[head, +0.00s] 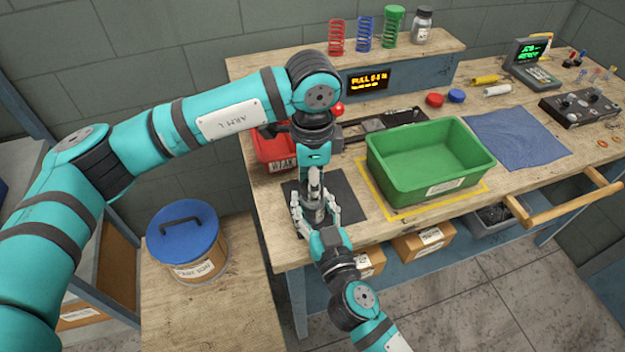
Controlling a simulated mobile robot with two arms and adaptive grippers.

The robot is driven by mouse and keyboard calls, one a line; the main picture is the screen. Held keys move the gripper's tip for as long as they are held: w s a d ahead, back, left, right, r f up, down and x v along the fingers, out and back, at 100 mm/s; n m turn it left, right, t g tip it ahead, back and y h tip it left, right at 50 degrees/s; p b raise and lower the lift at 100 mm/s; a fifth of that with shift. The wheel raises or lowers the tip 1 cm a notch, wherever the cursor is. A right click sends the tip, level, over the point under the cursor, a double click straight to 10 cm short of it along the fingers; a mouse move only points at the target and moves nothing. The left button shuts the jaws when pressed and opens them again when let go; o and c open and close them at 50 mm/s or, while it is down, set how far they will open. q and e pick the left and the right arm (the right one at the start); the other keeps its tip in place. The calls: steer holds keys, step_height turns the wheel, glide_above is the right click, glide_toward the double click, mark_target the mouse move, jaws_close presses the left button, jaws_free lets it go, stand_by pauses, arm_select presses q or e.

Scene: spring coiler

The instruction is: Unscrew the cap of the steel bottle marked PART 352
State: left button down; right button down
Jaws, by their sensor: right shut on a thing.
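My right gripper (314,210) comes in from below and is shut around a small grey steel bottle (316,216) over the dark mat at the bench's front left. Only a little of the bottle shows between the fingers, and I cannot read any marking on it. My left gripper (314,180) points down from above, directly over the bottle's top. The cap is hidden by it, and I cannot tell whether its fingers are open or shut, or touch the cap.
A green bin (430,160) stands just right of the grippers, and a red bin (272,150) is close behind on the left. A shelf (300,62) at the back holds coloured springs and a grey dark-capped bottle (421,25). A blue cloth (517,137) lies right.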

arm_select(q)
steer(key=shift+r, duration=0.15)
steer(key=shift+r, duration=0.95)
steer(key=shift+r, duration=0.1)
steer(key=shift+r, duration=1.9)
steer(key=w+d+f+m, duration=0.1)
steer(key=w+f+m, duration=0.3)
steer(key=w+m, duration=0.2)
steer(key=f, duration=1)
steer(key=shift+w+d+f, duration=0.1)
steer(key=shift+w+f, duration=0.05)
steer(key=shift+w, duration=0.15)
steer(key=shift+f, duration=0.1)
steer(key=c, duration=1.1)
jaws_free()
